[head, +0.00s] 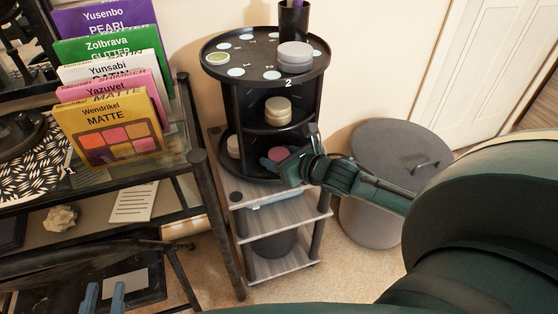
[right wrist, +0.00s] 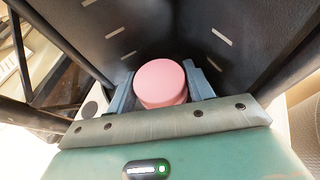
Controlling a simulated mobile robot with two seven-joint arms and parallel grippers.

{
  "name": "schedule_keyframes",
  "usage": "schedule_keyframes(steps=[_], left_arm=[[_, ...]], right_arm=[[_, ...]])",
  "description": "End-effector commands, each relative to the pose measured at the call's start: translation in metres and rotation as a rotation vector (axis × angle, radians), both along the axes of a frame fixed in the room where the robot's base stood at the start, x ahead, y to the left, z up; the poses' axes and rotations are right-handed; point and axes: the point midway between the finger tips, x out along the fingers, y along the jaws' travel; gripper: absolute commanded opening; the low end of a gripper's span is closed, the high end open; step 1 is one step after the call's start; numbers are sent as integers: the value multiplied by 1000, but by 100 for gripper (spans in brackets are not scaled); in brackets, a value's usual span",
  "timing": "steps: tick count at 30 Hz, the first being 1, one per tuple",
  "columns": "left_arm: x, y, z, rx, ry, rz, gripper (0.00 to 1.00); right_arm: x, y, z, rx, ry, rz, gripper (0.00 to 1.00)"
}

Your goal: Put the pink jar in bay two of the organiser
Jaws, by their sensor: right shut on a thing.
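The pink jar (head: 278,154) is in my right gripper (head: 288,166), at the front opening of the organiser's lowest level. In the right wrist view the jar (right wrist: 160,82) sits between the two blue-grey fingers, with dark bay walls around it. The organiser (head: 228,102) is a black round tiered stand, with a "2" on its top rim above this side. Whether the jar touches the bay floor is hidden. My left gripper (head: 104,297) is at the bottom left, fingers apart, empty and away from the organiser.
Pale stacked jars (head: 278,110) stand on the middle level above my right gripper. A grey bin (head: 385,215) stands right; a glass desk (head: 178,150) with palette boxes stands left.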

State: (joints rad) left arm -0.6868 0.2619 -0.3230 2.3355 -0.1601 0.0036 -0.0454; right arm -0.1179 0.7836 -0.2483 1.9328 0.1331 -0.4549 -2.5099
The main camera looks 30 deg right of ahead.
Motion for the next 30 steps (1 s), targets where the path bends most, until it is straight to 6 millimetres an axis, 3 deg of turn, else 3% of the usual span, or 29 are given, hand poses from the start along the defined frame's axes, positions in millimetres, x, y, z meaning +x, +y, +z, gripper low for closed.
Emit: schedule_keyframes(steps=[12,13,15,24,30], left_arm=[[-1,-2,0,-3,-27,-9,24],[-1,-2,0,-3,-28,-9,24],[-1,-2,0,-3,-27,-9,24],[-1,-2,1,-3,-25,-8,24],[0,1,3,2,19,5,24]], right_arm=[[3,-1,-5,-2,-2,0,25],[3,-1,-4,-1,-2,-1,54],[2,-1,-4,-1,-2,-1,60],[3,-1,-1,0,-3,0,61],[-18,-4,8,-4,1,2,61]])
